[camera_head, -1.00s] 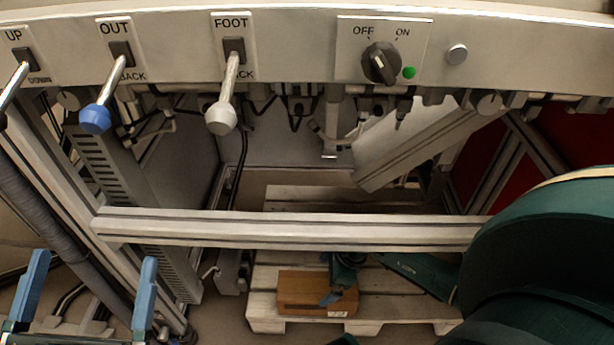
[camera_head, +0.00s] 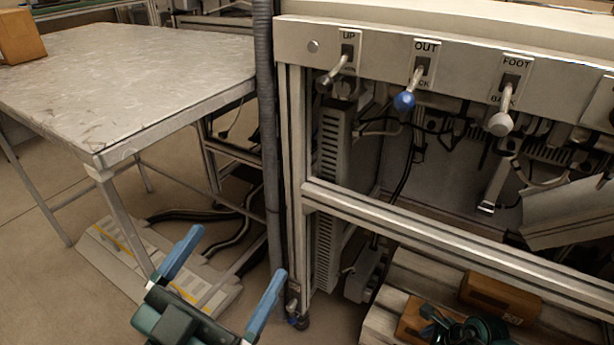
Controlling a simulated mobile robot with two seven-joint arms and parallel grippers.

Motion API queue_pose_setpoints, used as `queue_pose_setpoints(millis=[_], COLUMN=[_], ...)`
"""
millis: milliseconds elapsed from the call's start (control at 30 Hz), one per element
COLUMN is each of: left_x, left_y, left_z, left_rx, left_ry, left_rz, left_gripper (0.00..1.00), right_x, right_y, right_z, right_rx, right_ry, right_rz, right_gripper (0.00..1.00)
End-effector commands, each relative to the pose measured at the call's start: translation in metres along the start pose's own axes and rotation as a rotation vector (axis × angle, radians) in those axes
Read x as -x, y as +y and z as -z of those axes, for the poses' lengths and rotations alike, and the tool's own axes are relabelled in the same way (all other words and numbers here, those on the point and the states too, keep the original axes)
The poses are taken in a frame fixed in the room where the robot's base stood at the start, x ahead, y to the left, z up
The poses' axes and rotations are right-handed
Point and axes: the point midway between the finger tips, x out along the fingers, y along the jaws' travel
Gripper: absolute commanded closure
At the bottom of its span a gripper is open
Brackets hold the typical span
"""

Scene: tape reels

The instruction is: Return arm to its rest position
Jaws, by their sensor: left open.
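My left gripper (camera_head: 238,254) is in the lower left of the head view, with its two blue fingers spread wide apart and nothing between them. It appears in front of the floor, between the metal table and the machine frame. Part of my right arm's dark green end, with the right gripper (camera_head: 460,326), shows at the bottom edge in front of brown boxes; its fingers are not clear. No tape reel can be made out.
A metal-topped table (camera_head: 130,70) stands at the left, with a brown box (camera_head: 20,36) on it. The machine's panel (camera_head: 450,50) has levers marked UP, OUT and FOOT. A grey post (camera_head: 270,150) is beside the frame. A brown box (camera_head: 500,299) lies low at right.

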Motion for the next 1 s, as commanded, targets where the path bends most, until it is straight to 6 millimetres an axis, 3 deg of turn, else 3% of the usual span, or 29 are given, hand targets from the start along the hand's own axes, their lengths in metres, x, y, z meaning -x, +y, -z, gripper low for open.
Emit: queue_pose_setpoints(millis=[33,100,267,400,500,700,800,967,1000], left_x=[0.000,-0.012,-0.023,-0.029,-0.029,-0.026,-0.021,-0.009,-0.006], left_y=[0.000,-0.007,-0.018,-0.027,-0.033,-0.041,-0.045,-0.048,-0.048], left_z=[0.000,0.020,0.029,0.040,0.046,0.062,0.072,0.088,0.091], left_rx=[0.000,0.009,0.026,0.047,0.064,0.101,0.121,0.155,0.164], left_ry=[-0.001,-0.061,-0.184,-0.303,-0.393,-0.569,-0.657,-0.796,-0.826], left_rz=[0.000,0.012,0.036,0.059,0.076,0.107,0.123,0.145,0.151], left_gripper=[0.00,0.00,0.00,0.00,0.00,0.00,0.00,0.00,0.00], right_x=[0.001,0.037,0.100,0.176,0.232,0.331,0.369,0.413,0.420], right_y=[0.000,0.024,0.058,0.072,0.073,0.066,0.066,0.081,0.088], right_z=[-0.001,-0.052,-0.136,-0.199,-0.231,-0.257,-0.257,-0.250,-0.248], right_rx=[-0.001,-0.128,-0.451,-0.822,-1.125,-1.792,-2.150,-2.735,2.740], right_ry=[-0.002,-0.172,-0.499,-0.770,-0.936,-1.161,-1.209,-1.171,1.086], right_rz=[0.000,-0.040,-0.136,-0.253,-0.351,-0.566,-0.679,-0.857,0.855], right_gripper=[0.00,0.00,0.00,0.00,0.00,0.00,0.00,0.00,0.00])
